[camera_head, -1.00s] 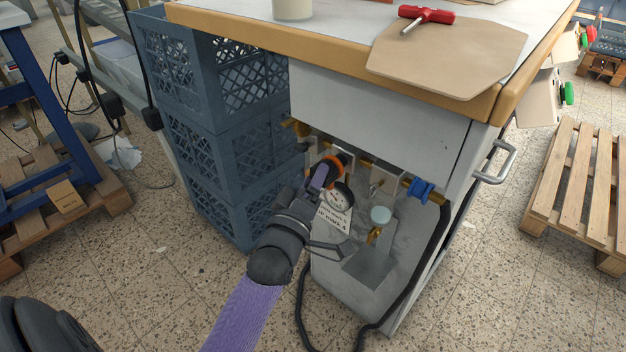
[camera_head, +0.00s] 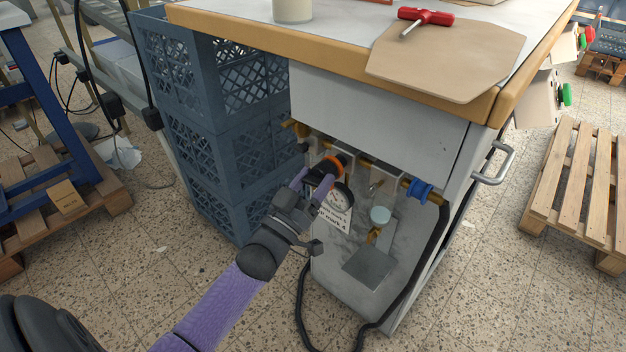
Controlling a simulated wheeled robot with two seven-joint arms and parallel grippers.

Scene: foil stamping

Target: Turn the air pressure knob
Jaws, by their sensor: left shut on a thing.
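The air pressure knob is the black and orange one (camera_head: 333,164) on the pipe assembly under the table top. A round gauge (camera_head: 339,196) sits just below it, above a white label (camera_head: 336,216). My left gripper (camera_head: 312,181) reaches up from the lower left, with its fingers shut on the knob. The fingers partly hide the knob and the gauge's left side. My right gripper is not in view.
A black hose (camera_head: 425,255) hangs at the right. Blue crates (camera_head: 215,130) stand close on the left. The table's wooden edge (camera_head: 330,62) overhangs.

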